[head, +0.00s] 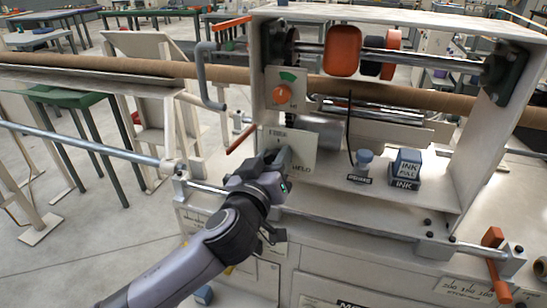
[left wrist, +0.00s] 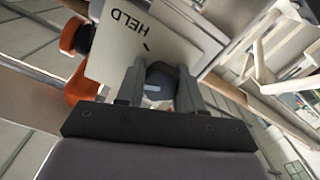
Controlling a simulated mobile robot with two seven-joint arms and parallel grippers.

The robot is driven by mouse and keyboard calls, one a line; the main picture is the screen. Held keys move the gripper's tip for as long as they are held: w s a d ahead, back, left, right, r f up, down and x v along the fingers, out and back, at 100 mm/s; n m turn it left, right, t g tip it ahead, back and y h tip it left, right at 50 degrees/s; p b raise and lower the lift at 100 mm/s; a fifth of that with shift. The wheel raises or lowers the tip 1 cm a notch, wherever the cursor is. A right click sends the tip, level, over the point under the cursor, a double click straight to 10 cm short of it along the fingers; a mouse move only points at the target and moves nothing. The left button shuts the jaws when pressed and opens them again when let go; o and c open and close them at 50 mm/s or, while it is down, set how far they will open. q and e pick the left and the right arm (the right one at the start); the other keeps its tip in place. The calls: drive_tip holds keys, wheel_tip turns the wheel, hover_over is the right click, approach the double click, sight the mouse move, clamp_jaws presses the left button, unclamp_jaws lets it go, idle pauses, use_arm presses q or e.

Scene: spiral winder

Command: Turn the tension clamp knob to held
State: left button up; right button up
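The tension clamp plate (head: 302,150) is a pale panel on the machine's front, with one label at its top and another at its lower right. In the left wrist view the plate (left wrist: 140,48) shows HELD upside down and a short black tick. The dark grey knob (left wrist: 163,70) has a white pointer mark, turned to the left in that view, away from the tick. My left gripper (head: 280,158) is at the plate; its fingers (left wrist: 158,85) lie on both sides of the knob and appear closed against it. The gripper hides the knob in the head view. My right gripper is out of view.
Above the plate is an orange dial knob (head: 282,94) on a panel with a green sector. A grey crank handle (head: 207,75) stands left. A long brown tube (head: 130,66) crosses behind.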

use_arm(q)
drive_tip(key=shift+r, duration=0.1)
idle(0.3)
drive_tip(key=m+p, duration=0.1)
drive_tip(key=m, duration=0.3)
drive_tip(key=shift+r, duration=0.2)
drive_tip(key=m+p, duration=0.2)
drive_tip(key=m, duration=0.4)
drive_tip(key=shift+d+p, duration=0.1)
drive_tip(key=shift+p, duration=0.2)
drive_tip(key=o, duration=1)
drive_tip(key=shift+o, duration=0.2)
drive_tip(key=shift+f, duration=0.1)
drive_tip(key=shift+f, duration=0.1)
